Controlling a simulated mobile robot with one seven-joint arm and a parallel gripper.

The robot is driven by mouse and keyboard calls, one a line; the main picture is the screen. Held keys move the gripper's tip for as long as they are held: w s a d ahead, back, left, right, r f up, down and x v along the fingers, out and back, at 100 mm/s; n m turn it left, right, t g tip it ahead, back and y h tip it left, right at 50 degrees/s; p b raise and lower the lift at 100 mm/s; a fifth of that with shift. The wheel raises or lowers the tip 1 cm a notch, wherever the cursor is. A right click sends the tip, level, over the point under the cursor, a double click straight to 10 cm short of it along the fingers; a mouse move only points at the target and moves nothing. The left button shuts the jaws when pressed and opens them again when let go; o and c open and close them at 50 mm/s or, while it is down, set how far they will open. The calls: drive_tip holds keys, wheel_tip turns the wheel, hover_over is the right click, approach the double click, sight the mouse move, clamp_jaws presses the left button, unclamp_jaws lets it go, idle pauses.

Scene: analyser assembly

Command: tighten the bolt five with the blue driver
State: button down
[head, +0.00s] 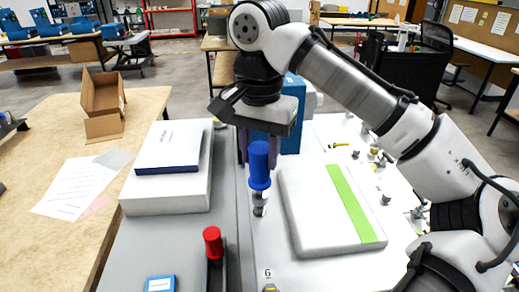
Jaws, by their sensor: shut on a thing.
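The blue driver (259,166) stands upright below my wrist, with a blue handle and a silver and dark lower part. My gripper (257,143) points down and is shut on the upper end of the blue driver; its fingers are mostly hidden. The driver's lower end is over the grey-white surface, left of a white panel with a green stripe. I cannot make out bolt five; no number 5 is readable. A label reading 6 (268,272) and a bolt head (270,288) show at the bottom edge.
A red-handled driver (213,242) stands in a dark holder, front left. The white panel (310,215) lies close right of the blue driver. White boxes (165,195) are stacked left. A blue block (293,110) stands behind. Small parts lie right, partly behind my arm.

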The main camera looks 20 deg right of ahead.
drive_tip(key=shift+f+b, duration=0.4)
drive_tip(key=shift+f, duration=0.9)
idle(1.1)
drive_tip(key=c, duration=1.5)
unclamp_jaws()
clamp_jaws()
drive_tip(key=m+p, duration=0.1)
drive_tip(key=m, duration=0.3)
drive_tip(key=shift+r, duration=0.1)
drive_tip(key=m+p, duration=0.1)
drive_tip(key=m, duration=0.4)
drive_tip(key=shift+p, duration=0.3)
drive_tip(key=m+p, duration=0.1)
drive_tip(key=m, duration=0.7)
